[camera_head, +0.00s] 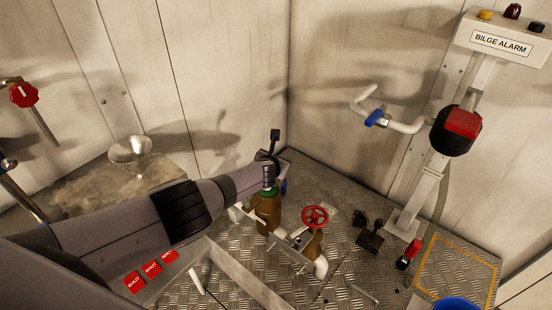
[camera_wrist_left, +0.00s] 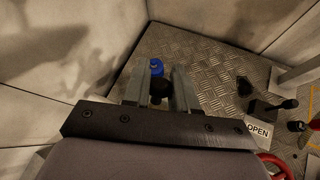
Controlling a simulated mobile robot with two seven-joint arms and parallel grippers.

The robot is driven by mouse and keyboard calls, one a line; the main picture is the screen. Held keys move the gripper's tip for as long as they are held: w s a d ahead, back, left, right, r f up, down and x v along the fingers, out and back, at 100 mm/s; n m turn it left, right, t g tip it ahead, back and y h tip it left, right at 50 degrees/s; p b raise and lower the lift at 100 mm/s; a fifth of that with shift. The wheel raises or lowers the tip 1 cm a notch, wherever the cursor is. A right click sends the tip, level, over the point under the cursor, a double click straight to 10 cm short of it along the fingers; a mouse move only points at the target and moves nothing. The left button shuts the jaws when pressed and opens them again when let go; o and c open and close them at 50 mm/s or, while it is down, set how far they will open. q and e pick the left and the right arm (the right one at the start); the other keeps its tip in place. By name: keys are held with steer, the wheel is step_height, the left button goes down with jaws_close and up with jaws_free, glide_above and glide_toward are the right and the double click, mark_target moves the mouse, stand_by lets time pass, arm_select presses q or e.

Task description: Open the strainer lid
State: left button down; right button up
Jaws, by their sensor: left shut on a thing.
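The strainer is a brass-coloured body (camera_head: 267,213) with a green lid (camera_head: 268,191) on top, standing upright on the pipework in the middle of the head view. My left gripper (camera_head: 268,177) reaches in from the left and points down over the lid. In the wrist view my left gripper (camera_wrist_left: 160,88) is shut on a dark knob (camera_wrist_left: 158,87), apparently the lid's. My gripper hides most of the lid, so I cannot tell whether it is seated or loose. My right gripper is in neither view.
A red handwheel (camera_head: 315,217) stands just right of the strainer. A blue object (camera_wrist_left: 156,66) is behind it on the floor. Red SHUT tags (camera_head: 152,269) lie at lower left. A bilge alarm post (camera_head: 429,185) and black pedal (camera_head: 371,239) stand right.

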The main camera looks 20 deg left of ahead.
arm_select(q)
steer(key=shift+d+f, duration=0.1)
stand_by(0.4)
steer(key=c, duration=1)
jaws_free()
steer(key=s+r+p, duration=0.1)
steer(key=r+p, duration=0.1)
steer(key=p, duration=0.2)
steer(key=shift+s, duration=0.4)
steer(key=shift+s+r+p, duration=0.15)
steer(key=shift+s+p, duration=0.15)
steer(key=shift+p, duration=0.4)
steer(key=p+v, duration=0.3)
steer(key=shift+d+p, duration=0.1)
steer(key=shift+p, duration=0.25)
steer(key=shift+s+p, duration=0.4)
steer(key=shift+s, duration=0.15)
steer(key=shift+o, duration=0.2)
